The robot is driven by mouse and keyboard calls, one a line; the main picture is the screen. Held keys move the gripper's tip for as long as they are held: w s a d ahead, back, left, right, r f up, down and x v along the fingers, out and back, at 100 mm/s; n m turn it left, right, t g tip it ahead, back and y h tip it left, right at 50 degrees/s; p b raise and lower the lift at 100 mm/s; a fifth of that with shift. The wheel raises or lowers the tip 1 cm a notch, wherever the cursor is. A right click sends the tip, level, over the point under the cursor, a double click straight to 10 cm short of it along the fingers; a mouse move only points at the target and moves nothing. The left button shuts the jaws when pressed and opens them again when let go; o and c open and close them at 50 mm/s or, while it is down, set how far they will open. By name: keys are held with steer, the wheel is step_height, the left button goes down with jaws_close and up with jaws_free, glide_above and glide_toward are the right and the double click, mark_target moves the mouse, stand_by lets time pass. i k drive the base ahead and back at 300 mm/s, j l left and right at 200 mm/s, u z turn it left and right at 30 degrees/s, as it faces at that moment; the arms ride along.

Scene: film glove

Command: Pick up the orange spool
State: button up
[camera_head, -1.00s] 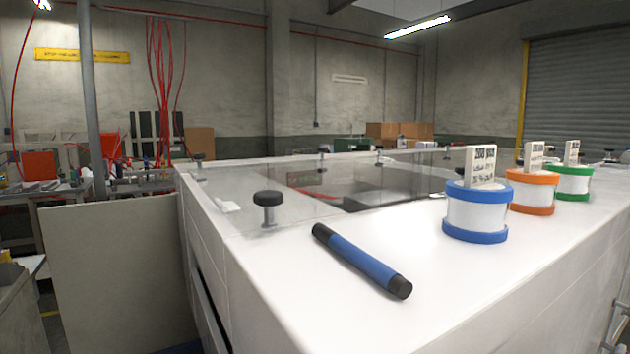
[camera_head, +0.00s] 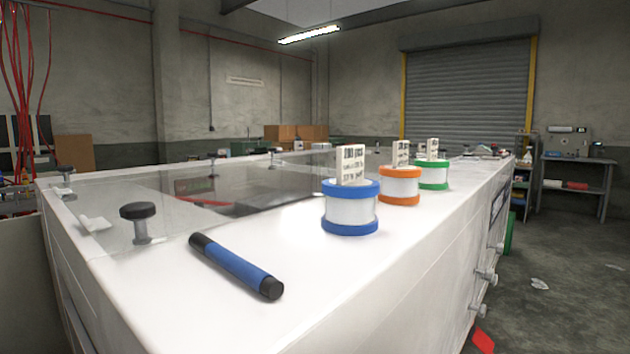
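The orange spool (camera_head: 399,187) stands upright on the white bench top, with orange rims, a white middle and a small white printed tag standing up from its top. It is between the blue spool (camera_head: 350,210), nearer and to its left, and the green spool (camera_head: 433,174), farther and to its right. Part of its left side is close behind the blue spool's edge. My gripper is not in view.
A blue marker with black ends (camera_head: 236,265) lies near the front of the white bench (camera_head: 300,310). A black knob (camera_head: 138,212) stands at the left, by a clear panel over a dark opening. Open floor (camera_head: 560,270) lies right of the bench.

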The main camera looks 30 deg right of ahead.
mark_target(400, 182)
steer(key=l+u, duration=1.2)
steer(key=l, duration=0.15)
steer(key=k, duration=0.05)
